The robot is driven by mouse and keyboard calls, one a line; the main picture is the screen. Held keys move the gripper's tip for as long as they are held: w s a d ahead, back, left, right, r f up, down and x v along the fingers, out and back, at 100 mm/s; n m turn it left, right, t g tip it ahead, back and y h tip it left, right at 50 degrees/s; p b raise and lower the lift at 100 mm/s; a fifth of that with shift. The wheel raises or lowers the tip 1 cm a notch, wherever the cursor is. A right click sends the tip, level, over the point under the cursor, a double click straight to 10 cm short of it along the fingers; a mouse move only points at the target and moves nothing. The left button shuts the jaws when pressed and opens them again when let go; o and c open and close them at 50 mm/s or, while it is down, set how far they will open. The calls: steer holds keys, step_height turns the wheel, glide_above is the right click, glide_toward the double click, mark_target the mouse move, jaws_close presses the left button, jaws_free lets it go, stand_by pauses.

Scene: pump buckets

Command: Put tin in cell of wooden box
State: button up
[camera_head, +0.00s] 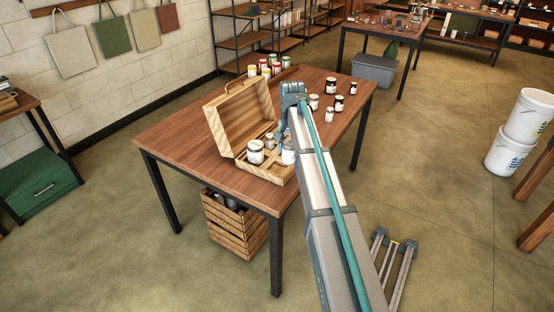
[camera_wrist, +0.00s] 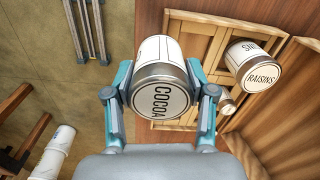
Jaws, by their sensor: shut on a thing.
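The open wooden box (camera_head: 281,176) stands on the table with its lid (camera_head: 237,118) raised at the left. Its divided inside also shows in the wrist view (camera_wrist: 188,28). My gripper (camera_wrist: 158,82) is shut around a white tin marked COCOA (camera_wrist: 157,52), its fingers on both sides. In the head view this tin (camera_head: 288,155) is partly hidden by my arm, over or at the box's right side; I cannot tell its height. A RAISINS tin (camera_wrist: 252,68) and a smaller tin (camera_wrist: 225,104) stand in the box. Bare cell floor shows beside them.
Several tins (camera_head: 330,86) stand on the table (camera_head: 185,137) right of the box, and several coloured ones (camera_head: 265,68) at the back. A crate (camera_head: 234,228) sits under the table. White buckets (camera_head: 508,150) stand far right. The table's front left is clear.

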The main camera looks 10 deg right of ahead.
steer(key=w+a+f, duration=0.1)
steer(key=w+f, duration=0.1)
steer(key=w+a+f+p, duration=0.1)
steer(key=w+f, duration=0.1)
steer(key=w+f+p, duration=0.1)
steer(key=w+f, duration=0.1)
steer(key=shift+w+a+f, duration=0.3)
steer(key=shift+w+a, duration=0.05)
steer(key=shift+a, duration=0.05)
steer(key=shift+w+a+f+p, duration=0.15)
steer(key=shift+f+p, duration=0.55)
steer(key=shift+f, duration=1.1)
steer(key=shift+f, duration=0.1)
steer(key=o, duration=1.2)
step_height(320, 180, up, 12)
steer(key=b, duration=0.3)
